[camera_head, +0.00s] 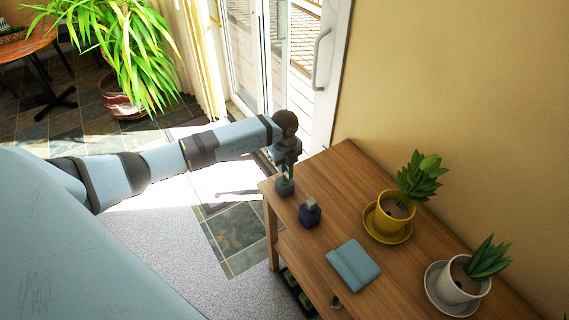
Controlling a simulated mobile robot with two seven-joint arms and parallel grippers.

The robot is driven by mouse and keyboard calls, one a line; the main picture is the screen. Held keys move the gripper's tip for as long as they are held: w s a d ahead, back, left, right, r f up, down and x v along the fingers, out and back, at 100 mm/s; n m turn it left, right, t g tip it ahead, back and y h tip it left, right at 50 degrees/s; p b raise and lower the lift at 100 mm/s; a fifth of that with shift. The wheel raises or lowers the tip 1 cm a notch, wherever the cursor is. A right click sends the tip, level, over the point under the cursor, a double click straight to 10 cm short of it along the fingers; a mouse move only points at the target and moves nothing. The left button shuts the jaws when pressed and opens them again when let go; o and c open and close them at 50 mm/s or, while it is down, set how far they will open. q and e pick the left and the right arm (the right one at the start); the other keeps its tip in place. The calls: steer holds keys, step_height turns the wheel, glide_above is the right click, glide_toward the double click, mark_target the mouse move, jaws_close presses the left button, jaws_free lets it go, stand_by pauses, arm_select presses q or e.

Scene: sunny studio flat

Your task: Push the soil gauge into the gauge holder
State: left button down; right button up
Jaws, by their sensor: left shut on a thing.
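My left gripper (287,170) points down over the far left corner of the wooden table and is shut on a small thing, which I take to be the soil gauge. The fingers hide most of it. Directly below is a small grey-green block (285,188) on the tabletop, which looks like the gauge holder. I cannot tell whether the gauge's lower end is inside the block or just above it. My right gripper is not in view.
On the wooden table (335,202) stand a dark blue block (309,214) with a grey top, a blue-grey flat item (353,265), a yellow plant pot (392,214) and a white plant pot (458,281). The wall borders the right side. Bare wood lies right of the blocks.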

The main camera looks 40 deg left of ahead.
arm_select(q)
steer(key=shift+s+f, duration=0.15)
steer(key=shift+f, duration=0.1)
steer(key=c, duration=1)
jaws_free()
steer(key=o, duration=0.5)
steer(key=shift+r, duration=0.15)
steer(key=shift+r+p, duration=2.7)
steer(key=shift+r, duration=0.75)
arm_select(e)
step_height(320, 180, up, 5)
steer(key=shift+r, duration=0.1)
